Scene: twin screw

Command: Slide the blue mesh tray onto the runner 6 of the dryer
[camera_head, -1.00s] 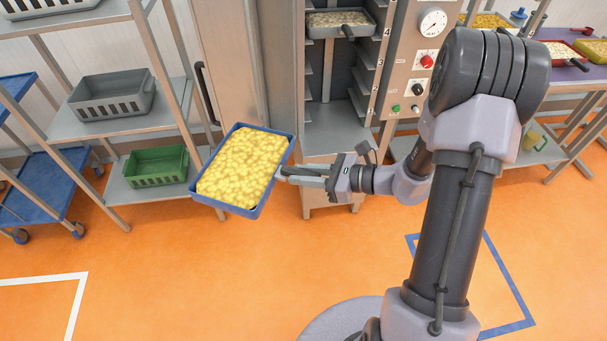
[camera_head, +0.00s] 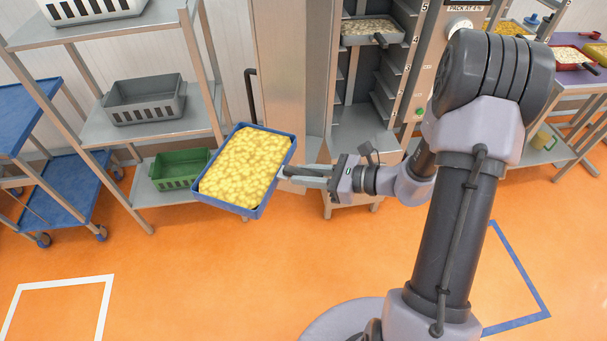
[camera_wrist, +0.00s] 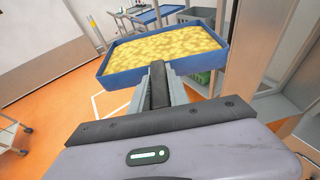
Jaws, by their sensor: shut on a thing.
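The blue mesh tray (camera_head: 256,209) is full of yellow pieces and hangs in the air left of my arm in the head view. My gripper (camera_head: 290,176) is shut on the tray's right side. In the wrist view the blue tray (camera_wrist: 125,79) is ahead of my gripper (camera_wrist: 160,80), held by a dark handle between the fingers. The dryer (camera_head: 412,75) stands open behind my gripper, with numbered runners on its post. A tray with pale pieces (camera_head: 370,33) sits on an upper runner. My arm hides part of the post, and the number 6 cannot be made out.
A metal rack (camera_head: 85,127) at left holds a grey basket (camera_head: 145,103) and a green basket (camera_head: 177,172). A blue cart (camera_head: 70,165) stands at far left. The dryer's open door (camera_head: 270,70) is behind the tray. The orange floor in front is clear.

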